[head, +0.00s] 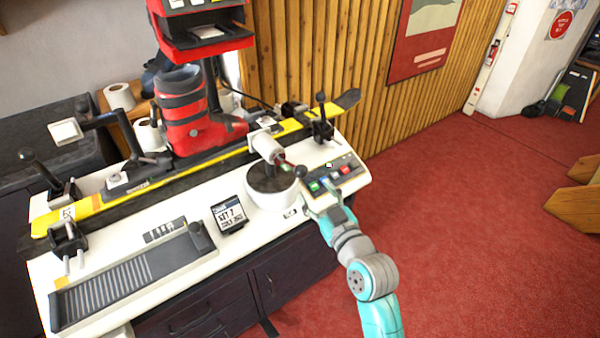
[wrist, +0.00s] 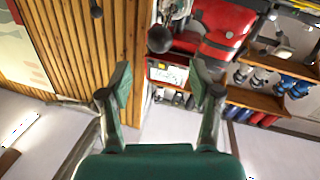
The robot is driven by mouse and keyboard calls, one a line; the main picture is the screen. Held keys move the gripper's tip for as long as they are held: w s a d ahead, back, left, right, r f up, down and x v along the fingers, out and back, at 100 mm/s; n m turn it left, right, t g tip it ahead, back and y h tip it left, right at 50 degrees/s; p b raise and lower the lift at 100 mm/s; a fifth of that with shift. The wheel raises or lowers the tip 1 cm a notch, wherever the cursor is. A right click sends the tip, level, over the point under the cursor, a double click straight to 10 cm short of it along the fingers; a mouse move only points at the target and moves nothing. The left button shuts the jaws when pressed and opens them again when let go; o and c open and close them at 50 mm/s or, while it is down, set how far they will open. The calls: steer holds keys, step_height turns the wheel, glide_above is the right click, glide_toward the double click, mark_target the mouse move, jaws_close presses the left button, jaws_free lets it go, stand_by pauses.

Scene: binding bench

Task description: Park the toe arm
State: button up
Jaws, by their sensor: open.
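My gripper (head: 322,203) is at the right end of the bench, just in front of a round white pedestal (head: 272,196). In the wrist view my gripper (wrist: 160,75) has its fingers apart with nothing between them. A dark ball knob (wrist: 159,39) shows beyond the fingertips, near the middle. In the head view a dark ball knob (head: 301,173) sits beside the pedestal, close to my gripper. The pedestal carries a pale cylinder (head: 268,148) on a dark mount. I cannot tell for sure which part is the toe arm.
A yellow ski (head: 90,206) lies along the bench, with a red boot (head: 190,120) standing over it. Black-knobbed levers (head: 322,120) stand near both ends. A button panel (head: 335,177), a small display (head: 229,214) and a ribbed tray (head: 130,275) occupy the front.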

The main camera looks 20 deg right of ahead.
mark_target(304, 175)
steer(key=w, duration=0.6)
steer(key=w+a, duration=0.1)
steer(key=w, duration=0.2)
jaws_close()
